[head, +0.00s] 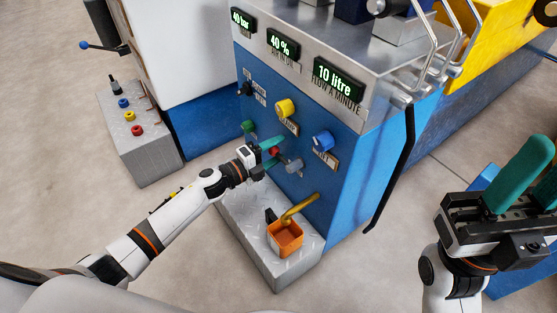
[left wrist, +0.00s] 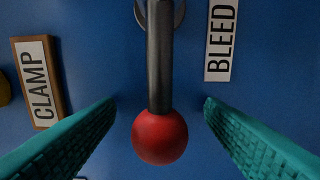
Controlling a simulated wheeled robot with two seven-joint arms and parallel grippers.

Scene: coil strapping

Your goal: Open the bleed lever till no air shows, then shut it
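The bleed lever is a dark rod with a red ball end (left wrist: 160,137), beside the BLEED label (left wrist: 221,40) in the left wrist view. In that view the rod runs down the picture from a round pivot at the top. My left gripper (left wrist: 160,125) is open, with one teal finger on each side of the red ball and a gap to both. In the head view the left gripper (head: 268,156) is at the blue panel, around the red ball (head: 274,152). The air display (head: 283,45) reads 40 %. My right gripper (head: 528,180) is at the far right, away from the panel.
Displays read 40 bar (head: 242,20) and 10 litre (head: 338,79). Yellow (head: 285,108) and blue (head: 322,140) knobs sit close by on the panel. Below, a brass spout (head: 300,208) hangs over an orange cup (head: 285,238). A grey button box (head: 140,135) stands left.

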